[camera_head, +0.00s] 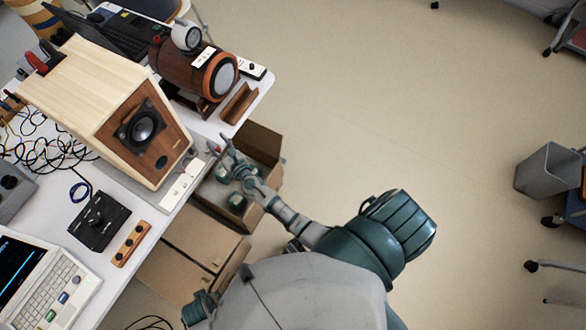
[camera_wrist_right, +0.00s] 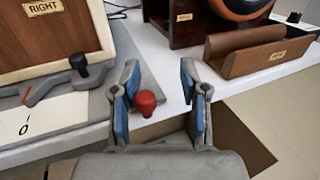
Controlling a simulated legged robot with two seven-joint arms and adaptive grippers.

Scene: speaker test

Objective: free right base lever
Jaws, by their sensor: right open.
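A wooden speaker (camera_head: 142,125) stands on a grey base at the right edge of the table. In the right wrist view its panel bears a RIGHT label (camera_wrist_right: 43,8). Below the panel is a grey lever with a black knob (camera_wrist_right: 78,62). A red knob (camera_wrist_right: 146,102) shows between the fingers of my right gripper (camera_wrist_right: 160,75), closer to the left finger; I cannot tell if they touch. The fingers are apart. In the head view my right gripper (camera_head: 221,148) is beside the base's right edge. My left gripper is not in view.
A brown barrel-shaped device (camera_head: 188,70) and a wooden cradle (camera_head: 238,103) stand farther back. Cardboard boxes (camera_head: 193,242) sit on the floor beside the table, beneath my right arm. The floor at right is mostly clear.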

